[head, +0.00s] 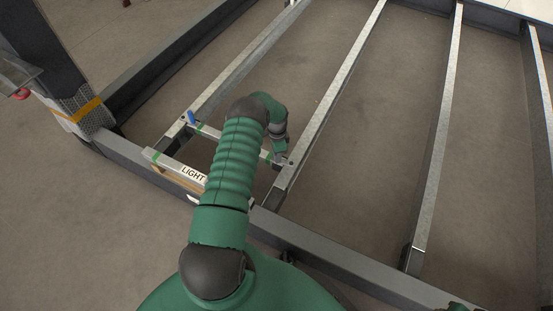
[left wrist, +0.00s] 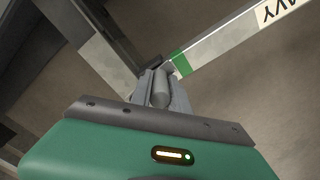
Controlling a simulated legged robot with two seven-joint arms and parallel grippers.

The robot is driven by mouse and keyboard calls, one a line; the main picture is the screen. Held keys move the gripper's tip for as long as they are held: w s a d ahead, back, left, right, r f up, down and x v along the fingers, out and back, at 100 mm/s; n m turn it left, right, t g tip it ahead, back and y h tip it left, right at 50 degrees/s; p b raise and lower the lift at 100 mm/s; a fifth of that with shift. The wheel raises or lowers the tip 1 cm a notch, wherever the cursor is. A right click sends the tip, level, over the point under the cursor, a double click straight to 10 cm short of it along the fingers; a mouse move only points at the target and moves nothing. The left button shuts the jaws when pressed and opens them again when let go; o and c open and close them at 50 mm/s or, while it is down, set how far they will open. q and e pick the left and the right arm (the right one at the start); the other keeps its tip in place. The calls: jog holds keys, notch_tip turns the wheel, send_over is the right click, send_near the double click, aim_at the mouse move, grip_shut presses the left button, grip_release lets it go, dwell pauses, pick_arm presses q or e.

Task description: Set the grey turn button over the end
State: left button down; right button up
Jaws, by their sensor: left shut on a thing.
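My left gripper (head: 281,158) is at the right end of the rear cross bar (head: 208,131), where the bar meets a galvanised rail. In the left wrist view my left gripper (left wrist: 163,90) is shut on a grey rounded piece, which looks like the grey turn button (left wrist: 161,88). It sits beside the green-marked end of a bar (left wrist: 225,40) with the letters "AVY". In the head view the gripper hides most of the button, and I cannot tell how far it lies over the bar's end. My right gripper is not in view.
A blue turn button (head: 192,117) stands at the rear bar's left end. A front bar labelled "LIGHT" (head: 180,168) lies nearer, partly behind my arm. Galvanised rails (head: 333,95) run across the dark frame (head: 340,268), with open floor between them. A dark post (head: 45,45) rises at left.

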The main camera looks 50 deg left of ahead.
pick_arm(q)
jog(key=shift+w+a+m, duration=0.25)
jog(key=shift+w+m, duration=0.05)
jog(key=shift+m, duration=0.3)
jog(key=c, duration=1.3)
grip_release()
jog(key=shift+o, duration=0.2)
notch_tip(320, 180, up, 17)
jog(key=p, duration=0.8)
jog(key=shift+f, duration=0.2)
